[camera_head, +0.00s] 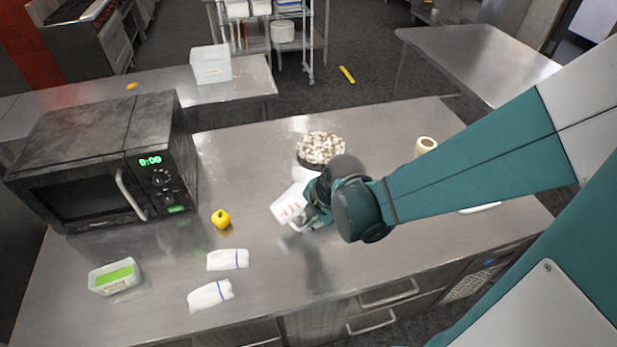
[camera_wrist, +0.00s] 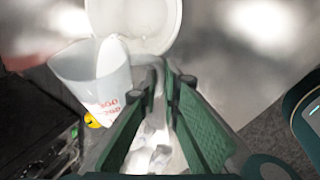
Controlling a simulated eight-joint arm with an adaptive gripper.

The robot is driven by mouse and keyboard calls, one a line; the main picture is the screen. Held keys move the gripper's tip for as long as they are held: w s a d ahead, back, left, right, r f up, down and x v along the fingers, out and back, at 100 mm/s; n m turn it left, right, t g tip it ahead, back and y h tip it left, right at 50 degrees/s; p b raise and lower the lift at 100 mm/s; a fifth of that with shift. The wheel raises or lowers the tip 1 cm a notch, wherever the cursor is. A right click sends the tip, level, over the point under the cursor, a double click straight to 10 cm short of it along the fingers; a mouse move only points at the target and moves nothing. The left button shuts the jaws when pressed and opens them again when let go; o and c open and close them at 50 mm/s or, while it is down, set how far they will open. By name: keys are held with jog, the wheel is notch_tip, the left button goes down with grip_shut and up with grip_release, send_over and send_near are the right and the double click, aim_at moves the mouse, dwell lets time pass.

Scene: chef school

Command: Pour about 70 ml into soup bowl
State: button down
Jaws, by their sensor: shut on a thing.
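A white measuring cup (camera_head: 287,203) with red markings is held above the counter by my gripper (camera_head: 309,212), and looks tilted in the head view. In the wrist view my gripper (camera_wrist: 163,82) is shut on the cup's handle side, with the cup (camera_wrist: 88,72) to the left of the fingers. A round white bowl (camera_wrist: 150,22) shows at the top of the wrist view, just beyond the cup. In the head view the bowl (camera_head: 301,174) is mostly hidden behind my gripper. I cannot tell how much liquid is in the cup or bowl.
A dark round dish with whitish pieces (camera_head: 321,147) stands behind. A microwave (camera_head: 105,160), a yellow pepper (camera_head: 221,218), two white cloths (camera_head: 228,260) and a green-filled container (camera_head: 116,278) are to the left. A beige roll-like object (camera_head: 425,146) is at right.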

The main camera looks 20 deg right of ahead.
jog(key=shift+w+d+r+y+b, duration=0.1)
jog(key=shift+d+r+y+b, duration=0.1)
jog(key=shift+d+y, duration=0.3)
jog(key=shift+w+d+r+y+b, duration=0.1)
jog(key=shift+d+y+b, duration=0.1)
jog(key=shift+d+y, duration=0.25)
dwell(2.0)
jog(key=shift+a, duration=0.25)
jog(key=shift+s+a+f+t+h+p, duration=0.1)
jog(key=shift+s+a+t+h+p, duration=0.1)
jog(key=shift+a+h+p, duration=0.3)
jog(key=shift+s+a+f+t+h+p, duration=0.15)
jog(key=shift+a+h, duration=0.1)
jog(key=shift+h, duration=0.4)
jog(key=shift+r+h, duration=0.25)
jog(key=shift+h, duration=0.15)
jog(key=shift+f+h+b, duration=0.25)
jog(key=shift+h+b, duration=0.05)
jog(key=shift+b, duration=0.1)
jog(key=shift+f+n+t+h+b, duration=0.25)
jog(key=shift+n+h+b, duration=0.1)
jog(key=shift+h, duration=0.15)
jog(key=shift+r+h+b, duration=0.35)
jog(key=shift+r+h, duration=0.05)
jog(key=shift+h, duration=0.4)
dwell(0.5)
jog(key=shift+a+r+t+h+b, duration=0.15)
jog(key=shift+t+h+b, duration=0.25)
jog(key=shift+h+b, duration=0.4)
